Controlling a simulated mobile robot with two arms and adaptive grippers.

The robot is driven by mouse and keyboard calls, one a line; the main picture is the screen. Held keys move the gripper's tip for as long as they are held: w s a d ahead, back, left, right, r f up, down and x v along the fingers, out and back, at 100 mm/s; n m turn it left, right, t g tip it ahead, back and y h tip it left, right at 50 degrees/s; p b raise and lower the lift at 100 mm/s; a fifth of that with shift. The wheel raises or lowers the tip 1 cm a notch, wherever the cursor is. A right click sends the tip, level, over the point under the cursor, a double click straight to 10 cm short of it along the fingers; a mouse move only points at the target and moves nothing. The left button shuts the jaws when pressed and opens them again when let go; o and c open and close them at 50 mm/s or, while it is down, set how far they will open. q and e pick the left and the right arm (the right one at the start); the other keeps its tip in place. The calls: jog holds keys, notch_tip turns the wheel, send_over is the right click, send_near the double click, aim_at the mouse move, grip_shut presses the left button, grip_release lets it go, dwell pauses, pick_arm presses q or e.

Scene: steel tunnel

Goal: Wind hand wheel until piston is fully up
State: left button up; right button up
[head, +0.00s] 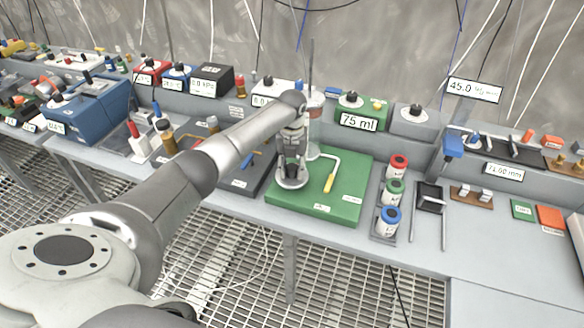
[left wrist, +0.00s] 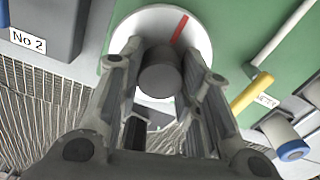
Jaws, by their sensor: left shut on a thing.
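The hand wheel is a pale disc with a red mark; its rim (left wrist: 138,25) shows in the left wrist view, with the mark at upper right. My left gripper (left wrist: 157,62) is shut on this knob, fingers on both sides. In the head view my left gripper (head: 291,165) points down over the wheel (head: 292,184) on a green base (head: 345,205). Behind my wrist is a clear cylinder (head: 316,108) with a thin rod above it. My arm hides part of it, and I cannot make out the piston's height.
A sign (head: 358,122) reads 75 ml. Red, green and blue-topped cans (head: 393,192) stand right of the base. Instruments line the bench's back; a grated floor lies in front.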

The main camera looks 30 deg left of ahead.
aim_at(292, 167)
pick_arm(q)
jog(key=o, duration=1)
notch_tip(292, 167, up, 12)
dwell(0.4)
